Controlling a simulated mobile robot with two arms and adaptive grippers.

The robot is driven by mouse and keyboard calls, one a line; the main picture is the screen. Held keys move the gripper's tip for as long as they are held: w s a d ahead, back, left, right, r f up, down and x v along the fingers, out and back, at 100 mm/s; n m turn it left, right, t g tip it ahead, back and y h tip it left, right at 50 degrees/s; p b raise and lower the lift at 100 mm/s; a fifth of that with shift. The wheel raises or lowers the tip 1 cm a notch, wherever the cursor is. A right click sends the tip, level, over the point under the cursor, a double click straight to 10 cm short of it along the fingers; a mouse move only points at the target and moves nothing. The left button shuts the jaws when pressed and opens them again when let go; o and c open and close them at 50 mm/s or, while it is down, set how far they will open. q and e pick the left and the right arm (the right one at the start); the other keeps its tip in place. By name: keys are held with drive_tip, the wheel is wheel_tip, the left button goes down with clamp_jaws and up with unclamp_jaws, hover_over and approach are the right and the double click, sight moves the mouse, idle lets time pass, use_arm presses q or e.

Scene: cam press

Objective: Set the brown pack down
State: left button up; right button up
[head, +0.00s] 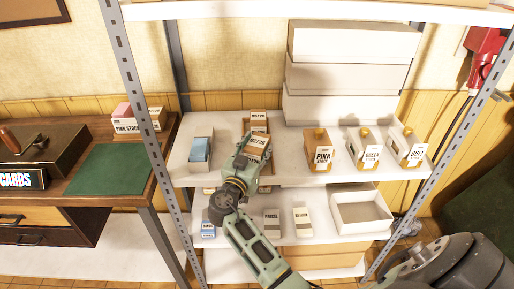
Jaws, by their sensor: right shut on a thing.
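My right gripper (249,157) is over the upper shelf board, left of its middle. It is shut on a brown pack (259,144) with a pale printed label on top. The gripper hides part of the pack and what lies under it. I cannot tell whether the pack touches what is below. A brown tray (265,169) shows around and behind the pack, partly covered by the gripper. Another small labelled pack (258,119) stands at the back of this tray. My left gripper is not in view.
A grey box with blue contents (200,150) stands left. White boxes (350,75) are stacked behind. Below are small labelled boxes and an empty white bin (361,219). A metal post (150,130) rises left.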

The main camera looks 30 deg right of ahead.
drive_tip(key=shift+f+b, duration=0.15)
drive_tip(key=shift+b, duration=0.2)
drive_tip(key=o, duration=1.4)
